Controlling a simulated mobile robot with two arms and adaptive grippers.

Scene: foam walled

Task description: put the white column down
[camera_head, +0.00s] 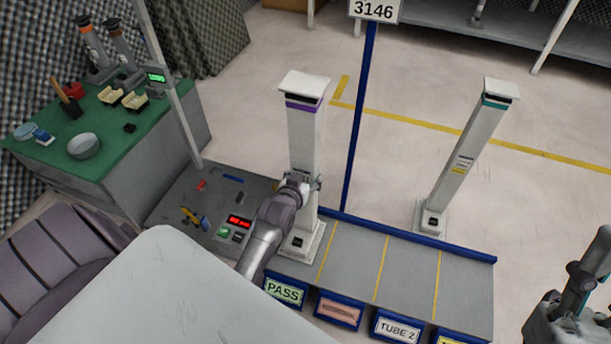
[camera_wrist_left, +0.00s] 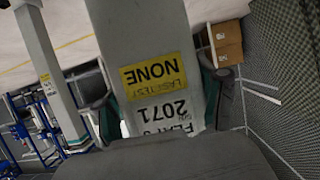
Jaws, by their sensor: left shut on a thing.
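The white column (camera_head: 304,135) with a purple band stands upright over the leftmost lane of the grey rack (camera_head: 355,255), behind the green PASS sign (camera_head: 284,291). I cannot tell if its square foot (camera_head: 303,240) rests on the rack or hangs slightly above. My left gripper (camera_head: 303,186) is shut on the column's shaft at about mid-height. In the left wrist view, my gripper's fingers (camera_wrist_left: 158,92) lie on both sides of the column (camera_wrist_left: 143,30), which bears a yellow NONE label and the number 2071.
Another white column (camera_head: 463,155) with a teal band stands on the floor behind the rack. A blue post (camera_head: 361,110) with a 3146 sign rises at the rack's back edge. A green-topped bench (camera_head: 110,135) stands left. The rack's other lanes are empty.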

